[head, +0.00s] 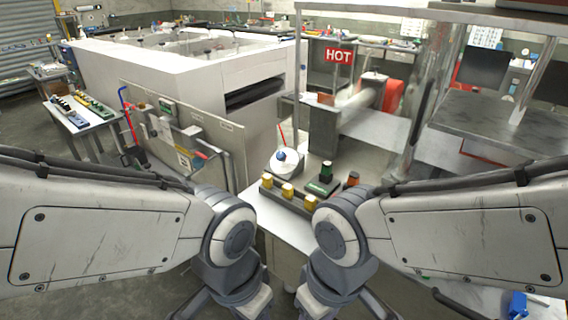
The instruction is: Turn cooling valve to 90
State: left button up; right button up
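A white round dial (284,161) with a blue knob in its middle and a red pointer rising from it sits on the bench ahead, just beyond my arms. It may be the cooling valve; no label or scale on it is readable. My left gripper (226,306) and my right gripper (342,304) hang side by side at the bottom edge, nearer than the dial and apart from it. Their fingertips are cut off by the frame, so their opening and anything between them are hidden.
A block with several yellow knobs (288,190) and a green-topped device (325,178) stand beside the dial. A red HOT sign (339,56) hangs behind. A panel (183,130) with pipes stands left. A metal shelf (500,130) crowds the right.

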aim_at(280, 155)
jog(key=u, duration=0.2)
jog(key=i, duration=1.05)
jog(key=z, duration=0.25)
